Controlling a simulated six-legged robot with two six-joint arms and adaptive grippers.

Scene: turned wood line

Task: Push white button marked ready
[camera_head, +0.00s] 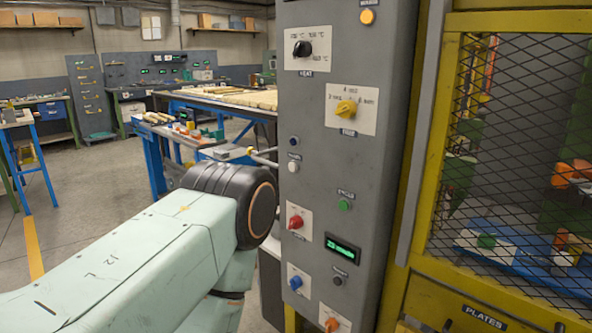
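A white button (293,167) sits near the left edge of the grey control panel (330,180), under a small label too small to read surely. A dark blue button (294,141) is just above it. My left arm comes in from the lower left, and its big black joint hides part of what lies behind. Beyond the joint, my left gripper (266,157) shows small and grey, its thin tips pointing right, close to the panel's left edge at about the white button's height. Whether the tips touch anything is unclear. My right gripper is out of view.
The panel also bears a black knob (302,48), a yellow knob (346,109), a green button (344,205), a red knob (296,222) and a green display (343,248). A yellow mesh cage (436,150) stands at right. Workbenches (225,98) stand behind; floor at left is open.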

